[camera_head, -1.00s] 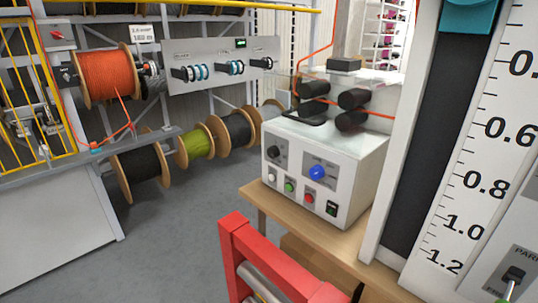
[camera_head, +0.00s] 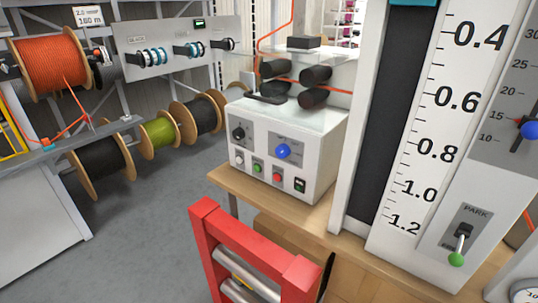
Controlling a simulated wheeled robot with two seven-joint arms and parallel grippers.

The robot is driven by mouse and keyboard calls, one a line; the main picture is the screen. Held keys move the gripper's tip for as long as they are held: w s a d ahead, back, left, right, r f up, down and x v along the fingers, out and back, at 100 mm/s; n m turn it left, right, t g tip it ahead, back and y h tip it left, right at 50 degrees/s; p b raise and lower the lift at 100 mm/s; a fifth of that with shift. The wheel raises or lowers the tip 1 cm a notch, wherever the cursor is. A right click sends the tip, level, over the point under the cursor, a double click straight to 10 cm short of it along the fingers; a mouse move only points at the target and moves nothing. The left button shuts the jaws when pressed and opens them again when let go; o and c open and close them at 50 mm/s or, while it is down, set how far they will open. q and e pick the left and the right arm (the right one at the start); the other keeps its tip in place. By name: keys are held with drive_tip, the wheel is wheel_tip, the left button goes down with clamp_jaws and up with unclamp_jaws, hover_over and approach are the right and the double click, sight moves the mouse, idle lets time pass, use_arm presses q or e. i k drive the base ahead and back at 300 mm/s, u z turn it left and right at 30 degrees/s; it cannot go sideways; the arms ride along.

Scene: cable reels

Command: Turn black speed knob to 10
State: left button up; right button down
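The black speed knob (camera_head: 239,133) is on the upper left of the front panel of a white control box (camera_head: 262,172). The marks around the knob are too small to read, so its setting cannot be told. A blue knob (camera_head: 284,151) sits to its right on a grey plate. Neither of my grippers shows in the head view.
The box stands on a wooden bench (camera_head: 228,185), with black rollers (camera_head: 315,97) above it. A red frame (camera_head: 206,249) stands in front of the bench. A large scale panel (camera_head: 436,150) with a green-tipped lever (camera_head: 456,259) rises at right. Grey floor is free at left.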

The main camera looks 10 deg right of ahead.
sight(238, 133)
drive_tip(key=u, duration=1.5)
drive_tip(key=i, duration=0.65)
drive_tip(key=z, duration=2.5)
